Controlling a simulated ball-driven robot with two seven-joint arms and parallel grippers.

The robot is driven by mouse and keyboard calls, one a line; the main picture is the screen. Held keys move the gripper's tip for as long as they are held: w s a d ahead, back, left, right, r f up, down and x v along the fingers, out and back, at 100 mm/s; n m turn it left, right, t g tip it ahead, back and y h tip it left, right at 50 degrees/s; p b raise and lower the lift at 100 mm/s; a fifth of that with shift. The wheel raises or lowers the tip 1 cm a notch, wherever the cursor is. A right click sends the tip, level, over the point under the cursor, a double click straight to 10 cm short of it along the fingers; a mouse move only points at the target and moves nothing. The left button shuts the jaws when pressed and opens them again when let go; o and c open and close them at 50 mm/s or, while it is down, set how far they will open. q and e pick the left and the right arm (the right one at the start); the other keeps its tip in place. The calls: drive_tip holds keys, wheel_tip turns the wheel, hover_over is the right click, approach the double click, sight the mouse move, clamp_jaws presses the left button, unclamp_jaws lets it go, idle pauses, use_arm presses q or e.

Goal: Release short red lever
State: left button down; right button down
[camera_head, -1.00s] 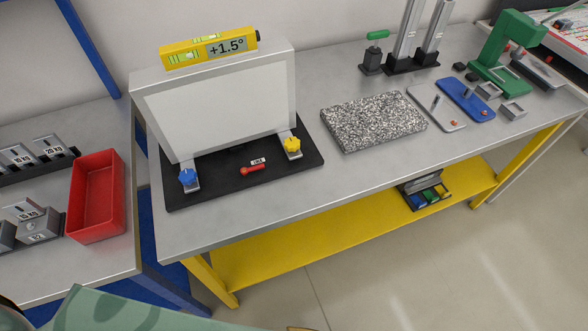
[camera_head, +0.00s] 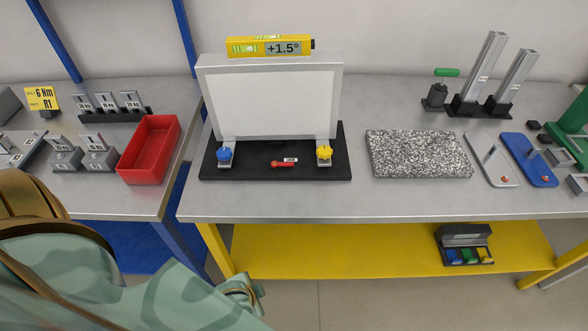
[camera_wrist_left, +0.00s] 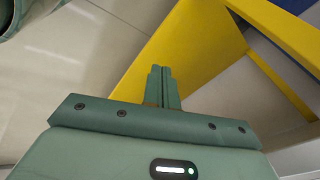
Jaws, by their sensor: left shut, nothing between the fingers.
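The short red lever (camera_head: 281,164) lies flat on the black base (camera_head: 340,165) in front of the white panel (camera_head: 275,105). My left arm comes in at the lower left of the head view, below the table front and apart from the lever. In the left wrist view my left gripper (camera_wrist_left: 161,70) is shut and empty, with the floor and yellow frame beyond it. My right gripper is not in view.
A yellow level (camera_head: 269,46) reading +1.5° tops the panel. A red bin (camera_head: 150,150) stands on the left table. A speckled slab (camera_head: 418,154) and grey and blue plates lie to the right. A yellow shelf (camera_head: 340,252) runs under the table. The bench strip before the base is clear.

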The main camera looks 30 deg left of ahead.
use_arm(q)
drive_tip(key=w+d+r+m+t+h, duration=0.1)
drive_tip(key=w+d+r+t+h, duration=0.4)
drive_tip(key=r, duration=0.8)
drive_tip(key=w+d+r+m+t+h, duration=0.15)
drive_tip(key=w+d+r+t, duration=0.25)
drive_tip(key=w+r, duration=0.55)
drive_tip(key=w+d+r+m+t+h, duration=0.1)
drive_tip(key=w+d+r+t+h, duration=0.3)
drive_tip(key=r, duration=1.2)
drive_tip(key=w+a+r+n+t+y, duration=0.2)
drive_tip(key=w+a+n+t+y, duration=0.3)
drive_tip(key=a+n+y, duration=0.6)
drive_tip(key=w+a+f+n+g+y, duration=0.1)
drive_tip(key=a+f+n+g+y, duration=0.1)
drive_tip(key=f+g, duration=0.3)
drive_tip(key=w+a+f+n+g+y, duration=0.1)
drive_tip(key=a+f+n+g+y, duration=0.2)
drive_tip(key=f+g, duration=0.3)
wheel_tip(320, 180, down, 3)
drive_tip(key=shift+a+f+n+b, duration=0.15)
drive_tip(key=shift+a+n+b, duration=0.25)
drive_tip(key=shift+a, duration=0.45)
